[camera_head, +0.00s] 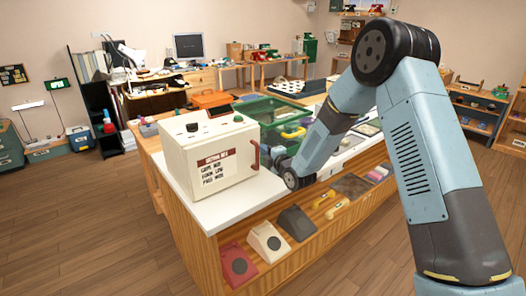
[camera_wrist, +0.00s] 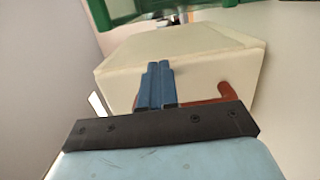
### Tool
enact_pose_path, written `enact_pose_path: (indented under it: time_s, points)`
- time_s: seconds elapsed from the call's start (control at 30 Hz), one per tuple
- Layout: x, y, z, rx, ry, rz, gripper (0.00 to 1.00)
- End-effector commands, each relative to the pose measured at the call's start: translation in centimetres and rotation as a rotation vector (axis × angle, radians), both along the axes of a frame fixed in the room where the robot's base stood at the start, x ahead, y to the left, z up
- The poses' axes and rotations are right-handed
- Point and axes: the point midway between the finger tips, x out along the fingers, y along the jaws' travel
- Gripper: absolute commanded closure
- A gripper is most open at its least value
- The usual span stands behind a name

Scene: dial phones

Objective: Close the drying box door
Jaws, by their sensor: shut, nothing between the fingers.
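The drying box (camera_head: 190,128) is a cream box on the near left corner of the white counter. Its labelled door (camera_head: 228,160) faces the front, with a red handle (camera_head: 254,156) at its right edge. No clear gap shows around the door in the head view, but I cannot tell whether it is fully closed. My gripper (camera_wrist: 159,70) is shut and empty, its blue fingers together in front of a cream face of the box. The red handle (camera_wrist: 218,94) is just right of the fingers in the wrist view. Contact with the box cannot be told.
Dial phones (camera_head: 268,242) sit on the shelf below the counter top. Open wooden floor (camera_head: 110,235) lies to the left.

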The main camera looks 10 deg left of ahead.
Motion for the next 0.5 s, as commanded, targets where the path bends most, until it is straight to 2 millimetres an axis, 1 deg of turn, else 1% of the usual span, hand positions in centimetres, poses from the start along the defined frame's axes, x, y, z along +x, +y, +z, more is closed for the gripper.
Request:
enact_pose_path:
  time_s: [0.03,0.27,0.37,0.5]
  points:
    - [0.3,0.7,0.7,0.012,-0.011,0.003,1.00]
    - [0.1,0.4,0.7,0.013,-0.010,0.004,1.00]
    - [-0.3,-0.3,0.7,0.011,-0.009,0.004,1.00]
    - [-1.2,-2.6,0.6,0.007,-0.007,-0.003,1.00]
